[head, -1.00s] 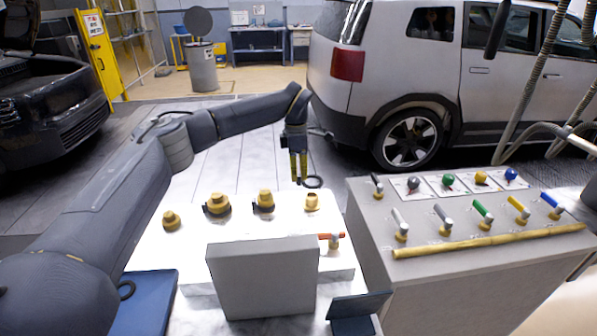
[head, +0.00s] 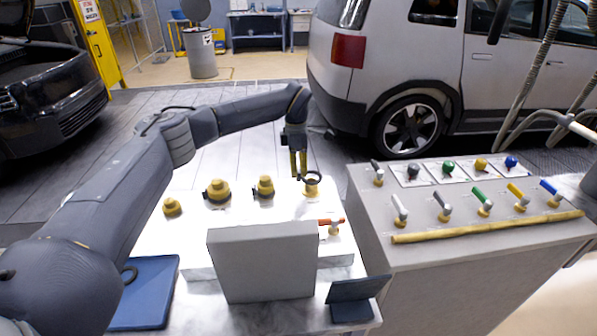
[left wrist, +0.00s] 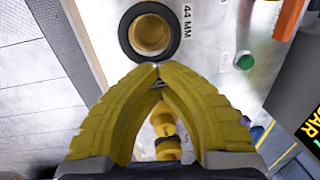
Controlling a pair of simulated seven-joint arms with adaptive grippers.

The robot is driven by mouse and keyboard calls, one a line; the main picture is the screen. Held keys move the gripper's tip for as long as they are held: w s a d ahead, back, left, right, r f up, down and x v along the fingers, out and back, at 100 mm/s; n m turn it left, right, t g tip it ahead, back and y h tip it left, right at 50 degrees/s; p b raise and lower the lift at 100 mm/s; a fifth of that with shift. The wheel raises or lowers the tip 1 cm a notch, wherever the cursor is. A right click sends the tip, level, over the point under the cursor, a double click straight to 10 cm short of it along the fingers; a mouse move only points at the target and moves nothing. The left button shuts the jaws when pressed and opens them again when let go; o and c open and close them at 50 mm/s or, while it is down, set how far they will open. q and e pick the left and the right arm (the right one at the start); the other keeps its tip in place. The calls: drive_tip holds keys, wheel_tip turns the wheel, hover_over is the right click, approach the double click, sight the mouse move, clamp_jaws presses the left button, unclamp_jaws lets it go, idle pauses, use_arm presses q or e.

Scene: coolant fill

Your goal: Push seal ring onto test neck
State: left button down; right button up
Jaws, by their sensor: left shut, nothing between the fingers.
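The black seal ring (head: 312,178) is at the top of the rightmost yellow test neck (head: 311,190) on the white bench. In the left wrist view the ring (left wrist: 127,35) encircles the yellow neck opening (left wrist: 150,34), beside a "44 MM" mark. How far down the neck it sits cannot be told. My left gripper (left wrist: 157,68) is shut with nothing between its yellow fingers; its tips are at the ring's near edge. In the head view the left gripper (head: 301,177) points down just left of the ring. My right gripper is not in view.
Other yellow necks (head: 217,192) stand to the left. A red-handled valve (head: 331,222) and an upright grey panel (head: 263,263) stand in front. A blue tray (head: 152,292) with a black ring lies at left. A grey console (head: 440,270) with levers stands at right.

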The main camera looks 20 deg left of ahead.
sight(298, 180)
use_arm(q)
drive_tip(key=shift+g, duration=0.4)
idle(1.2)
drive_tip(key=shift+f, duration=2.35)
idle(0.4)
drive_tip(key=c, duration=1.7)
unclamp_jaws()
drive_tip(key=shift+r, duration=0.1)
drive_tip(key=r, duration=0.4)
drive_tip(key=w+r, duration=0.1)
drive_tip(key=r, duration=0.3)
drive_tip(key=a+r, duration=0.1)
drive_tip(key=r, duration=0.2)
drive_tip(key=shift+w+a+r, duration=0.1)
drive_tip(key=shift+w+r, duration=0.2)
drive_tip(key=shift+r, duration=0.1)
